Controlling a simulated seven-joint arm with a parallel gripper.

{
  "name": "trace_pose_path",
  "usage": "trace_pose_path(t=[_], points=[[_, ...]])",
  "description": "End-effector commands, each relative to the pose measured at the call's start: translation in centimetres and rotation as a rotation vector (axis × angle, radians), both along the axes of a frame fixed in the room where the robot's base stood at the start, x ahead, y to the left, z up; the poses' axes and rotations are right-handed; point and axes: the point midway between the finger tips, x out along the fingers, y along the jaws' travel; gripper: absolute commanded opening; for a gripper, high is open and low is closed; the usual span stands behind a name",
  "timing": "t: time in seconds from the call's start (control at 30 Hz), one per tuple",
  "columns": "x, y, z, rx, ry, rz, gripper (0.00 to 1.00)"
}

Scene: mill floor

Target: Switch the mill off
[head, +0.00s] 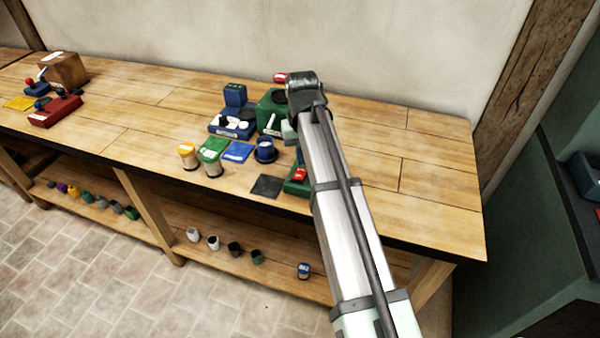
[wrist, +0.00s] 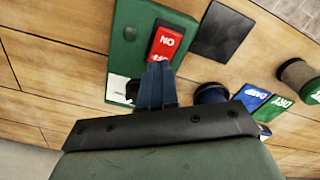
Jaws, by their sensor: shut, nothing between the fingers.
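A red rocker switch (wrist: 166,42) with a white marking that looks like an upside-down "ON" sits on a green base plate (wrist: 125,55). The red switch (head: 300,175) and green plate (head: 296,188) show partly behind my arm in the head view. My gripper (wrist: 159,68) is shut and empty, with its fingertips at the switch's near edge in the wrist view. I cannot tell whether they touch it. My fingertips are hidden in the head view. A green box-like machine (head: 268,104), perhaps the mill, stands at the back, partly covered by my arm.
A dark square mat (head: 267,186) lies beside the plate. The bench (head: 440,190) is clear at right.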

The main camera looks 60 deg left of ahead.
Motion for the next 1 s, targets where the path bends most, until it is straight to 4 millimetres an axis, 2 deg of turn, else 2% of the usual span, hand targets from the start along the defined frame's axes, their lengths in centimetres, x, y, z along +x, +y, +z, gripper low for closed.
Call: trace_pose_path(t=[0.63, 1.0], points=[[0.0, 0.1, 4.2, 0.001, 0.0, 0.0, 0.0], [0.0, 0.0, 4.5, 0.0, 0.0, 0.0, 0.0]])
